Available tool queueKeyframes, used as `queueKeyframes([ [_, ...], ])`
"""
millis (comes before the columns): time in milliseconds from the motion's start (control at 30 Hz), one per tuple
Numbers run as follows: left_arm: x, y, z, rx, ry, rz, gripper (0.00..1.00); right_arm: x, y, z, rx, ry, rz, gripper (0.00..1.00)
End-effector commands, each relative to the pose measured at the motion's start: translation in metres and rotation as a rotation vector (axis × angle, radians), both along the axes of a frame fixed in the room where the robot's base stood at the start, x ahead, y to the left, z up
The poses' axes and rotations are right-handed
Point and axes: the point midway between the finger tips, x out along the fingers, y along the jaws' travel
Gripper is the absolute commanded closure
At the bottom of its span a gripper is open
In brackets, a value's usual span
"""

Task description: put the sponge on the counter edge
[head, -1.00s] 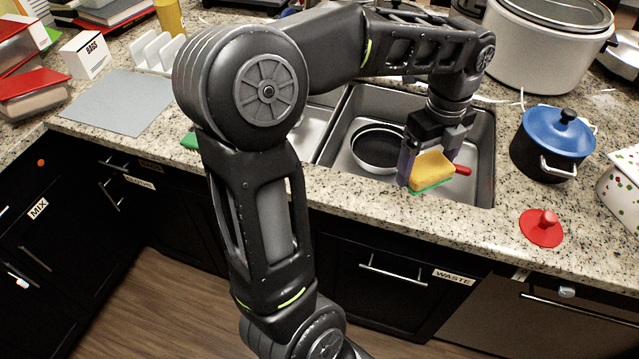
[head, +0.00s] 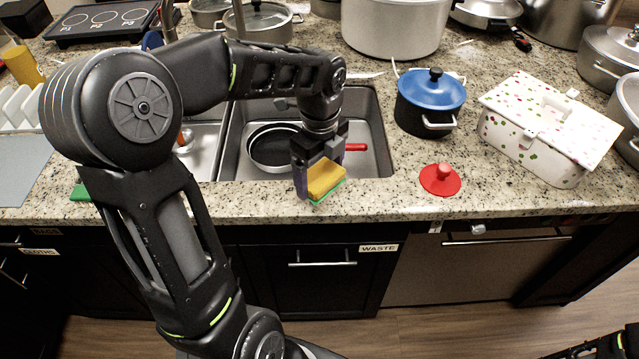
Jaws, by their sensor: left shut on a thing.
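The yellow sponge (head: 325,179) with a green underside is between the fingers of my left gripper (head: 318,181). The gripper is shut on it and points down. In the picture the sponge is over the front rim of the sink, by the granite counter's front strip (head: 265,203). I cannot tell whether it touches the counter. My right gripper is not in view; only a dark part of my right arm shows in the bottom right corner.
The sink (head: 372,160) holds a black pan (head: 272,148) with a red handle. A red lid (head: 440,180), a blue-lidded pot (head: 430,100) and a speckled box (head: 545,130) stand to the right. A green item (head: 80,194) lies left on the counter. Counter front near the red lid is clear.

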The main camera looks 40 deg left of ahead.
Motion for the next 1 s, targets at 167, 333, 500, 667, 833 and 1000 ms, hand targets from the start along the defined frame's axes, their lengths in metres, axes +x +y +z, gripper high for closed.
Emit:
queueKeyframes([
  [167,-0.001,0.000,-0.018,-0.002,0.005,0.000,0.47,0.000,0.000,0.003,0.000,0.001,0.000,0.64],
  [333,-0.001,0.000,-0.036,-0.001,0.003,-0.001,0.47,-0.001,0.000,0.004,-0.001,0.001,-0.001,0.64],
  [500,0.000,0.000,-0.037,-0.001,0.000,0.000,0.47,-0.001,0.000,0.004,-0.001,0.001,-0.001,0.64],
  [667,0.000,0.000,-0.040,-0.001,0.001,-0.001,0.47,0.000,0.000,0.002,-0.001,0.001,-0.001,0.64],
  [833,0.000,0.000,-0.040,-0.001,0.001,-0.001,0.06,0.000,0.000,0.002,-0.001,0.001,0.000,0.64],
  [1000,0.000,0.000,-0.040,-0.001,0.001,0.000,0.00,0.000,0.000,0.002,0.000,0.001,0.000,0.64],
])
